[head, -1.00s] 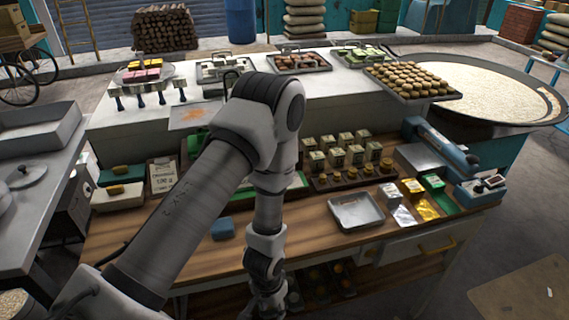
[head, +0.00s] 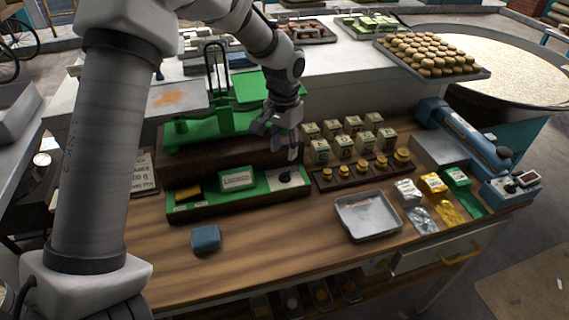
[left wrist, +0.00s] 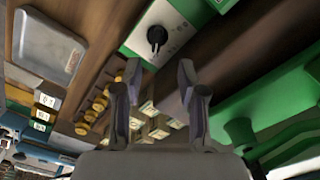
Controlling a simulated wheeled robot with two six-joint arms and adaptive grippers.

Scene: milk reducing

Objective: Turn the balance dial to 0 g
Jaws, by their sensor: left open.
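The balance dial (head: 285,177) is a black knob on a white plate at the right end of a low green box (head: 209,205) on the wooden bench. In the left wrist view the dial (left wrist: 157,38) lies just beyond my fingertips, with a small pointer. The green balance (head: 190,131) stands behind the box, partly covered by my arm. My left gripper (head: 282,142) is open and empty, above and behind the dial and apart from it. In the left wrist view its two fingers (left wrist: 160,76) stand apart. The marks around the dial are too small to read.
Several brass weights (head: 363,171) and small cartons (head: 343,147) stand right of the dial. A metal tray (head: 368,216) and a blue block (head: 206,238) lie in front. A blue device (head: 461,132) stands at the right. The bench front is mostly clear.

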